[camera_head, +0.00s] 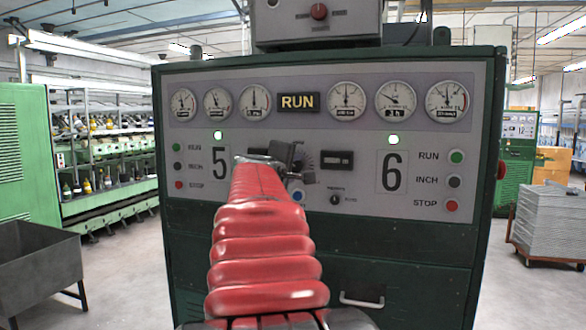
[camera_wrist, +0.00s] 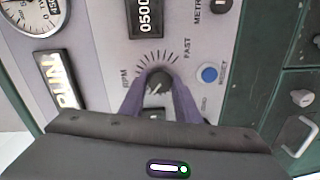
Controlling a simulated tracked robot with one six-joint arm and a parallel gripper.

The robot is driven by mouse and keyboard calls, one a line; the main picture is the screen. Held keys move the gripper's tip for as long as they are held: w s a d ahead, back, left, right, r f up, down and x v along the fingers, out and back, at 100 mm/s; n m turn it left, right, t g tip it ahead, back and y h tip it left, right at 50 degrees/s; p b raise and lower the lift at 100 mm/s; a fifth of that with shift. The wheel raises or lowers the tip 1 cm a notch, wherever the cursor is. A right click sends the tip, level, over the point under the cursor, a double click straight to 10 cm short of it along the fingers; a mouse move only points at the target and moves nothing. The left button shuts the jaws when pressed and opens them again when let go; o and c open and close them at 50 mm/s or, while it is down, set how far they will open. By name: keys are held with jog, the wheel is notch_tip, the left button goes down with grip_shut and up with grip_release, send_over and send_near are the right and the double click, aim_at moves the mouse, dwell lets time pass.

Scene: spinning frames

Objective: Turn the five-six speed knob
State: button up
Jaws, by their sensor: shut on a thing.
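The speed knob (camera_wrist: 158,80) is a small dark round knob with a pale pointer line, on the grey panel inside a ring of tick marks marked RPM and FAST. My gripper (camera_wrist: 159,88) is shut on it, one finger on each side, in the wrist view. In the head view my gripper (camera_head: 296,163) is at the panel between the large 5 and 6.
A blue reset button (camera_wrist: 209,74) sits close beside the knob. A digital display (camera_wrist: 146,17) is on the other side. The green cabinet has RUN, INCH and STOP buttons (camera_head: 455,181) and a drawer handle (camera_head: 361,299). A grey bin (camera_head: 40,262) stands at the left.

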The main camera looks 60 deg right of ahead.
jog(key=m, duration=0.6)
jog(key=shift+s+d+f+m+t, duration=0.2)
jog(key=shift+f+m+t, duration=0.1)
jog(key=shift+f+m, duration=0.1)
jog(key=m, duration=0.6)
jog(key=shift+w+f+t, duration=0.1)
jog(key=shift+t, duration=0.3)
jog(key=shift+a+m, duration=0.1)
jog(key=shift+m, duration=0.3)
jog(key=o, duration=1)
jog(key=shift+r, duration=0.2)
jog(key=shift+o, duration=0.2)
jog(key=shift+a, duration=0.1)
